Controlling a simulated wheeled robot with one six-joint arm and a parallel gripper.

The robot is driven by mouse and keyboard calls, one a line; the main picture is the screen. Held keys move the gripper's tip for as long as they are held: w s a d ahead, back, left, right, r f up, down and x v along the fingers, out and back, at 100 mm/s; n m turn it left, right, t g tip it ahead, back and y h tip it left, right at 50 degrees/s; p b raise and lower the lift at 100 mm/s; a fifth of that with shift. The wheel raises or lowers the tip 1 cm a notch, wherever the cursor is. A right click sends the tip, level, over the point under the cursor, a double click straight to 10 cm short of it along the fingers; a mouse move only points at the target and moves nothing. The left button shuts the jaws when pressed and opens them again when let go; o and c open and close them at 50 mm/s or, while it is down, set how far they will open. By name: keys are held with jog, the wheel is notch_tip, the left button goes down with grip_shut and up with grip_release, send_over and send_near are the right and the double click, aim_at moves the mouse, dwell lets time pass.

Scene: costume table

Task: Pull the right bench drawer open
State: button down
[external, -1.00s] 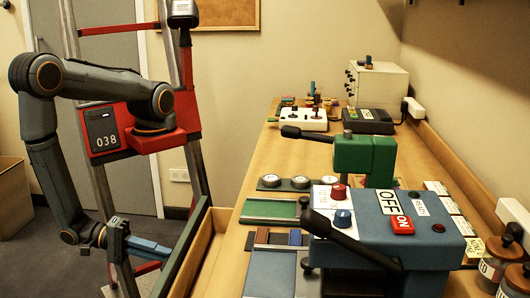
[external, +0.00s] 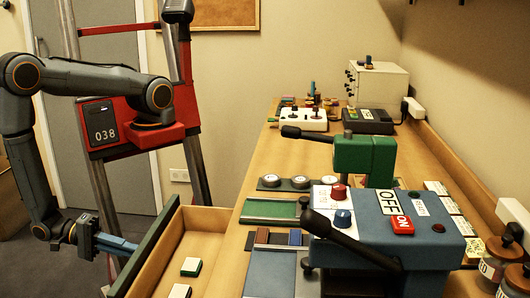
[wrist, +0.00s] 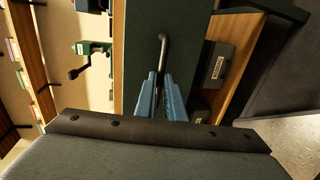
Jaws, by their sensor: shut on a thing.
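The bench drawer (external: 205,218) stands well out from the bench, with its dark green front (external: 150,250) at the left and its inside showing. Its dark bar handle (wrist: 163,50) shows in the wrist view. My gripper (external: 132,247) is at the outer side of the drawer front. In the wrist view my gripper's blue fingers (wrist: 161,92) are shut on the handle. In the external view the handle is hidden behind the drawer front.
Inside the drawer lie a green-and-white block (external: 191,266) and another pale block (external: 180,291). The bench top (external: 228,262) holds a blue machine (external: 390,235) and a green lever press (external: 365,158).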

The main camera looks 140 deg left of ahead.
jog(key=c, duration=1.8)
grip_release()
jog(key=shift+c, duration=0.2)
jog(key=b+v, duration=0.1)
jog(key=v, duration=0.7)
jog(key=shift+b, duration=0.35)
jog(key=shift+w+a, duration=0.1)
